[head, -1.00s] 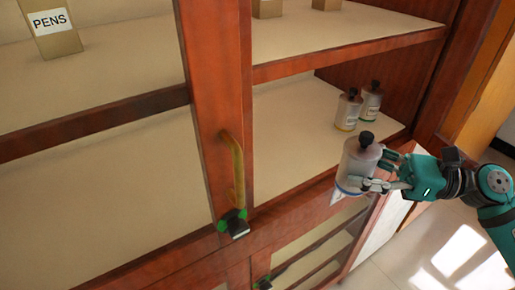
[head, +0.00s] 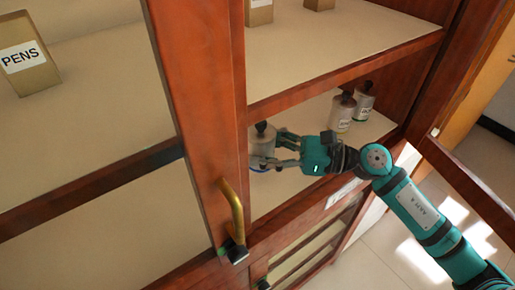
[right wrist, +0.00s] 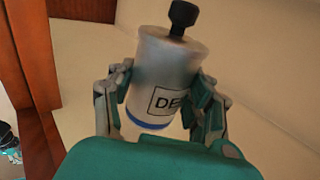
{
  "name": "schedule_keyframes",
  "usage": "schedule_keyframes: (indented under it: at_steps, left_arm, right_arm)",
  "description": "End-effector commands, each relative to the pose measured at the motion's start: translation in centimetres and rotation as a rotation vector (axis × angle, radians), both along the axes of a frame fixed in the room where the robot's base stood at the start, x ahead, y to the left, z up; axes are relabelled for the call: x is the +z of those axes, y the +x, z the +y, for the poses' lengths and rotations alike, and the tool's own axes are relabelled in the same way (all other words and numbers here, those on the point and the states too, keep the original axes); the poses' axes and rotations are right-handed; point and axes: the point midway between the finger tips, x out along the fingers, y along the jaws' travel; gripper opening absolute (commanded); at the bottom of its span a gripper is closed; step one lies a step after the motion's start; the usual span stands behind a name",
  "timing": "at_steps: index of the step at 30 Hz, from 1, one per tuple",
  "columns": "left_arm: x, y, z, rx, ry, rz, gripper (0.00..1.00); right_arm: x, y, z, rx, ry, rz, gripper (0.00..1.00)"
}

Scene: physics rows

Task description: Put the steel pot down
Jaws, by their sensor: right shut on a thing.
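The pot (head: 262,141) is a grey cylinder with a dark knob on top and a blue band near its base. In the right wrist view the pot (right wrist: 170,70) shows a label starting "DE" and leans slightly. My right gripper (head: 277,152) is shut on it, with fingers on both sides of its body. The pot is inside the cabinet, over the lower shelf (head: 300,187), close to the upright post. I cannot tell whether its base touches the shelf. My left gripper is not in view.
Two similar pots (head: 341,112) (head: 363,103) stand at the shelf's right. The wooden post (head: 200,110) with a brass handle (head: 232,212) stands left of the held pot. An open door (head: 465,185) is at right. A PENS box (head: 27,70) sits on the upper shelf.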

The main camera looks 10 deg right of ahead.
Motion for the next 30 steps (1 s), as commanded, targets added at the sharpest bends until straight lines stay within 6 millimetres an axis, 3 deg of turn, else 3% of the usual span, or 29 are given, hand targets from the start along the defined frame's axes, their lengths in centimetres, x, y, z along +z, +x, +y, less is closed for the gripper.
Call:
schedule_keyframes:
  at_steps: [4, 7, 13, 25, 26, 30]
  left_arm:
    - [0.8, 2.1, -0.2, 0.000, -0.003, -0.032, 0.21]
    - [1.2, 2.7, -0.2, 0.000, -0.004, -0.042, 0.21]
    - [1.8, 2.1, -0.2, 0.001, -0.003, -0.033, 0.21]
    - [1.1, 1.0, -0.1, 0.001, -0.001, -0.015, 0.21]
    - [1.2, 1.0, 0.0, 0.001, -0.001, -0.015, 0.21]
    - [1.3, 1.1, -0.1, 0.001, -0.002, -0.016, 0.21]
  right_arm:
    - [0.0, 0.6, 1.1, 0.001, 0.001, -0.002, 0.07]
    - [-1.1, 0.6, 1.2, -0.001, 0.003, 0.004, 0.07]
    - [-3.4, 0.6, 1.2, 0.000, 0.003, 0.002, 0.07]
    - [-4.1, 0.6, 1.2, 0.001, 0.001, -0.001, 0.07]
    - [-4.0, 0.6, 1.2, 0.001, -0.001, 0.000, 0.55]
    - [-4.0, 0.6, 1.2, 0.001, -0.001, 0.000, 0.73]
